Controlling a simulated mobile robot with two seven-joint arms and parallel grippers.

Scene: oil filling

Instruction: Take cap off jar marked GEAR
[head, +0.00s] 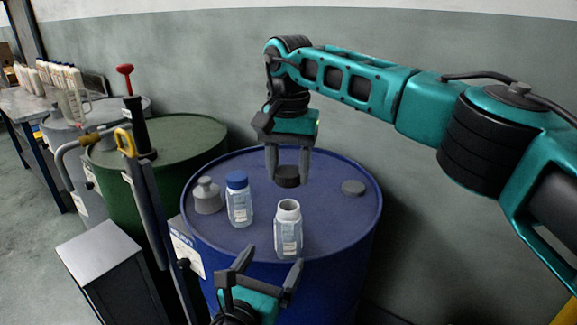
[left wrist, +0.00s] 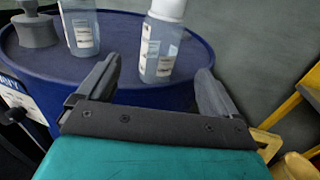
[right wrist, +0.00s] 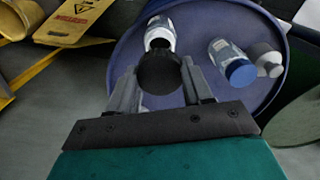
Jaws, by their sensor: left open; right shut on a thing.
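A clear jar with an open white neck (head: 288,232) stands upright and uncapped on a blue drum (head: 335,215). A second clear jar with a blue cap (head: 239,203) stands left of it. Their labels are too small to read. My right gripper (head: 288,178) is shut on a dark cap (head: 288,173), held above and behind the open jar, apart from it. The cap also shows in the right wrist view (right wrist: 160,73). My left gripper (head: 270,262) is open and empty at the drum's near edge, facing the open jar (left wrist: 157,50) in the left wrist view.
A grey stepped piece (head: 206,198) stands at the drum top's left. A flat grey disc (head: 353,187) lies at its right. A green drum (head: 180,135) and a pump with a red knob (head: 125,69) are to the left. The drum top's right front is free.

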